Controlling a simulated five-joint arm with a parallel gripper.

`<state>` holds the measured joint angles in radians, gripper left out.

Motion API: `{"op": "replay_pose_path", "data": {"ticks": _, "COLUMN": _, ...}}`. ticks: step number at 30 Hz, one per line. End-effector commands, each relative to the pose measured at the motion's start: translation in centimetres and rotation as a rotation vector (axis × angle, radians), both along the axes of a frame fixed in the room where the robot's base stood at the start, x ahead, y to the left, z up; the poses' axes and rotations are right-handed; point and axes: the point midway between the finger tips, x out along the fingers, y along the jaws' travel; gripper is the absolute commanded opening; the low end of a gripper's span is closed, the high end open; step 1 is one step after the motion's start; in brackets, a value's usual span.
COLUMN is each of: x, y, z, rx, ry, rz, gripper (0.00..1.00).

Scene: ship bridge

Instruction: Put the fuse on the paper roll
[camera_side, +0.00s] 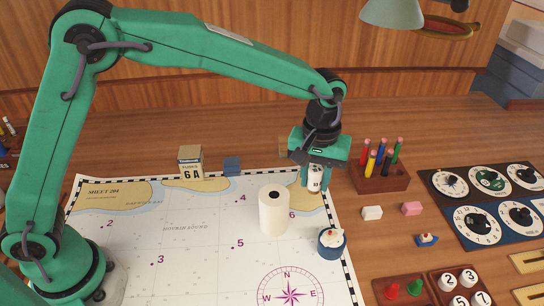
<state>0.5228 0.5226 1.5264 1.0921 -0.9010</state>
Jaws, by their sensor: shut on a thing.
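The paper roll (273,213) is a white cylinder with a dark core hole, standing upright on the chart near number 6. My gripper (314,183) is above the chart's right side, to the right of and behind the paper roll. It is shut on the fuse (314,177), a small white cylinder with dark marks, held upright. The fingers hide part of the fuse. The fuse is apart from the roll.
The chart (190,240) covers much of the wooden table. A fuse box (190,162) and a blue block (232,166) stand at its back edge. A blue round pot (332,243) is right of the roll. A pencil rack (382,178) and two erasers (372,213) (411,208) are further right.

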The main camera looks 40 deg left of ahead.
Motion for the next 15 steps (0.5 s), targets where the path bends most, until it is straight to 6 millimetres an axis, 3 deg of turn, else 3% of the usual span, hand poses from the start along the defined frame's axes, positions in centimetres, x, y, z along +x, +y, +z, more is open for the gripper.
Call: {"op": "replay_pose_path", "data": {"ticks": 15, "x": -9.6, "y": -0.5, "z": 7.0, "rx": -0.001, "ry": -0.001, "rz": -0.119, "gripper": 0.06}}
